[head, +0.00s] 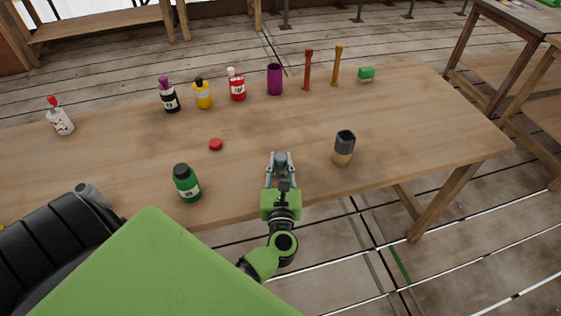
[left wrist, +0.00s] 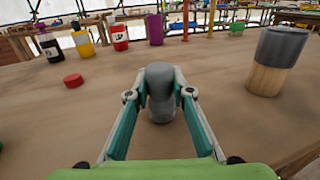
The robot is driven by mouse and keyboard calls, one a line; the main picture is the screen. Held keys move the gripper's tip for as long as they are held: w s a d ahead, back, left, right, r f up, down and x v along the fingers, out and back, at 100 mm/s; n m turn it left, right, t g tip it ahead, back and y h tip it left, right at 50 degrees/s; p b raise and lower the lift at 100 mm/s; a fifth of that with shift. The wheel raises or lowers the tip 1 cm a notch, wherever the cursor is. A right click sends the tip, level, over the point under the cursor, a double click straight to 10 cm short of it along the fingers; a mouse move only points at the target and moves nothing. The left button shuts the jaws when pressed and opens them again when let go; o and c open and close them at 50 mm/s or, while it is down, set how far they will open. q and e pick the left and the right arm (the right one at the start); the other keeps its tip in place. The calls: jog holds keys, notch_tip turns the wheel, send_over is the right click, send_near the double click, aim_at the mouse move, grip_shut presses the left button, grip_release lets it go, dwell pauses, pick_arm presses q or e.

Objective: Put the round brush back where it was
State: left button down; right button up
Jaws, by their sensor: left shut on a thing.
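My left gripper (head: 281,160) is over the front part of the wooden table (head: 330,185). Its fingers are shut on a grey rounded thing (left wrist: 159,85), upright between the pads in the left wrist view. It has a domed top and a narrower middle; the fingers hide its sides, and I cannot tell for certain that it is the round brush. It seems to be at or just above the table top. A cylinder with a grey upper part and a wooden lower part (head: 344,148) stands upright to the right, apart from the gripper. My right gripper is not in view.
A green bottle (head: 186,182) and a red cap (head: 215,144) are to the left. Several bottles, a purple cup (head: 275,79), orange (head: 308,70) and yellow (head: 337,66) upright sticks and a green block (head: 366,74) line the back.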

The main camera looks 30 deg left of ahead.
pick_arm(q)
jog(key=shift+f, duration=0.15)
jog(key=c, duration=1.8)
grip_release()
